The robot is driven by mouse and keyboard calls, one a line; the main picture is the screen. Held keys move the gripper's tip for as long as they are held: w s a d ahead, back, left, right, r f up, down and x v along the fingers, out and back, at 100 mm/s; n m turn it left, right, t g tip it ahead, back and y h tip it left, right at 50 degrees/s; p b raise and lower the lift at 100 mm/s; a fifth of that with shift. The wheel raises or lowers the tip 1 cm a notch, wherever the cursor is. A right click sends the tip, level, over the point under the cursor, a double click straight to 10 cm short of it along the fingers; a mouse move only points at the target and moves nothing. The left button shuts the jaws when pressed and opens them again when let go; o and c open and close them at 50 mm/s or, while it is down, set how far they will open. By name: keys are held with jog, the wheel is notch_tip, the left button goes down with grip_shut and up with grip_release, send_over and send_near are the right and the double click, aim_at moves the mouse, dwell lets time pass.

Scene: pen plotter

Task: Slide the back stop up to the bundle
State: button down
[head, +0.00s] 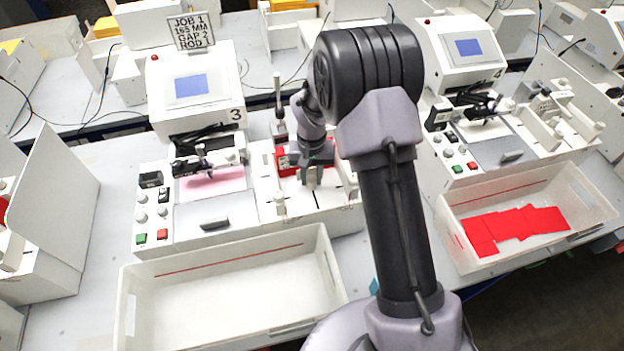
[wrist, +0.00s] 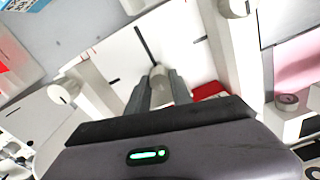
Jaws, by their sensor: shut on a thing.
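My gripper (head: 312,180) is over the white feed tray at the right of plotter 3. In the wrist view its two grey fingers (wrist: 157,88) are shut on a small pale knob, which I take to be the back stop's (wrist: 158,71). The stop's body is mostly hidden by the fingers and gripper housing. The red bundle (head: 286,161) lies behind the gripper in the head view. A red corner of it (wrist: 208,90) shows beside the fingers in the wrist view. Whether stop and bundle touch cannot be told.
White side guides (wrist: 228,48) with round knobs flank the tray, close to my gripper. A dark slot line (wrist: 146,45) runs along the tray bed. An empty white bin (head: 230,290) stands in front.

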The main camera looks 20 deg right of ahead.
aim_at(313, 181)
jog(key=shift+s+r, duration=0.1)
jog(key=shift+s, duration=0.45)
jog(key=c, duration=1.1)
grip_release()
jog(key=shift+c, duration=0.2)
notch_tip(313, 181, up, 17)
jog(key=p, duration=0.2)
jog(key=shift+r+p, duration=0.15)
jog(key=shift+p, duration=0.25)
